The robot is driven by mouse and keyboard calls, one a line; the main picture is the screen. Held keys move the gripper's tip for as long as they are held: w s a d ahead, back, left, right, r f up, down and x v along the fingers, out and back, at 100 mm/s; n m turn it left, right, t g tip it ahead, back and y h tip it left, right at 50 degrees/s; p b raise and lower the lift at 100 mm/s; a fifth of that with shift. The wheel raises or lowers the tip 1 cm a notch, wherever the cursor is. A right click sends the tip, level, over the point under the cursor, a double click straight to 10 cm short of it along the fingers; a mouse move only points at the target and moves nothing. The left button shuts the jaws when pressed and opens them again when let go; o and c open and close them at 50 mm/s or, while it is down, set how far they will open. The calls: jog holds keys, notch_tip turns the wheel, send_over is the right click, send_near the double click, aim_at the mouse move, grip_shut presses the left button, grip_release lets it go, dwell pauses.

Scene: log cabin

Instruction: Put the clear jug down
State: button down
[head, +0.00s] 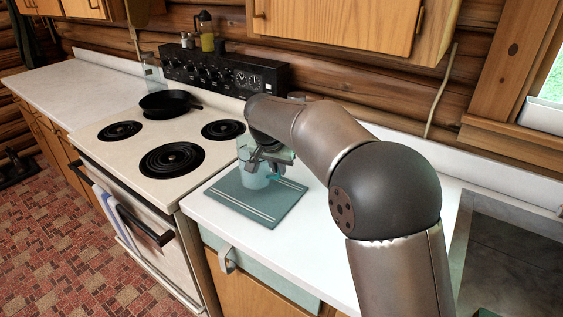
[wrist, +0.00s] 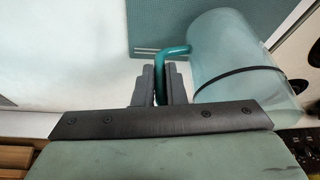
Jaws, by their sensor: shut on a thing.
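The clear jug (head: 254,177) is a bluish see-through vessel with a teal handle, over the teal board on the counter in the head view. My gripper (head: 268,160) is shut on its handle. In the wrist view the handle (wrist: 160,72) lies between the two fingers of my gripper (wrist: 161,88), and the jug's body (wrist: 232,62) is to the right with a dark band across it. The teal board (head: 243,205) lies flat and looks otherwise empty. My gripper partly covers the jug in the head view. I cannot tell whether its base touches the board.
The stove (head: 140,190) stands left of the board, with a black skillet (head: 170,102) on a rear burner. White counter (head: 220,218) is bare around the board. A sink (head: 510,265) is at right. A clear container (head: 152,77) stands behind the stove's left side.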

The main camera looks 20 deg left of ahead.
aim_at(278, 178)
jog(key=shift+w+a+f, duration=0.1)
jog(key=shift+a+f, duration=0.05)
jog(key=shift+f, duration=1.5)
jog(key=c, duration=1.5)
grip_release()
jog(key=shift+f, duration=0.1)
jog(key=shift+r, duration=0.3)
jog(key=v, duration=1.1)
jog(key=shift+s+r+b, duration=0.2)
jog(key=shift+r+b, duration=0.15)
jog(key=shift+b, duration=0.1)
